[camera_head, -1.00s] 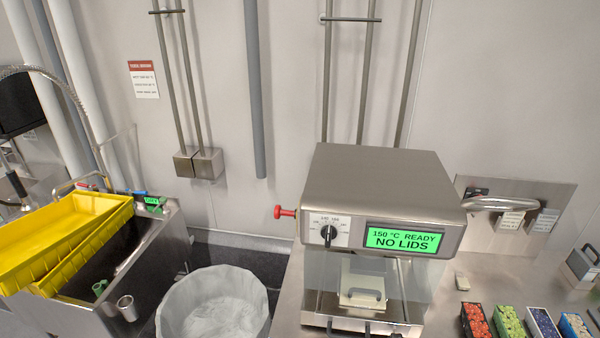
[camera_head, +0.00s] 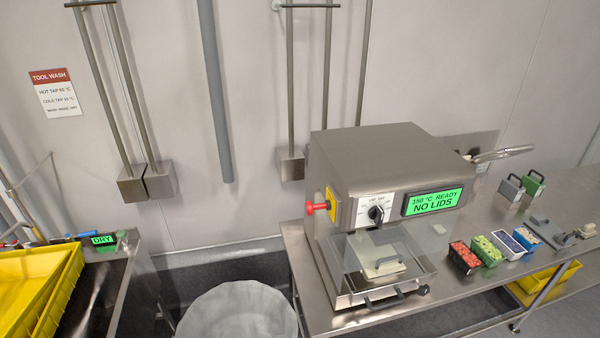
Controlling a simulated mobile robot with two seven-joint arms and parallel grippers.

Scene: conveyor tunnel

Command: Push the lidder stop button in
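The lidder (camera_head: 385,180) is a steel box machine on a steel table, right of the middle in the head view. Its green display (camera_head: 433,202) reads "150 °C READY NO LIDS". The stop button (camera_head: 317,207) is red and stands out from a yellow plate (camera_head: 332,205) on the lidder's left side. A black dial (camera_head: 376,212) is on the front, beside the display. Below it a clear guard covers a pale block with a handle (camera_head: 381,262). Neither of my grippers is in view.
A lined white bin (camera_head: 240,314) stands on the floor left of the table (camera_head: 460,290). A sink with yellow trays (camera_head: 38,290) is at far left. Filled punnets (camera_head: 487,250) and handled blocks (camera_head: 512,187) lie right of the lidder. The space left of the button is clear.

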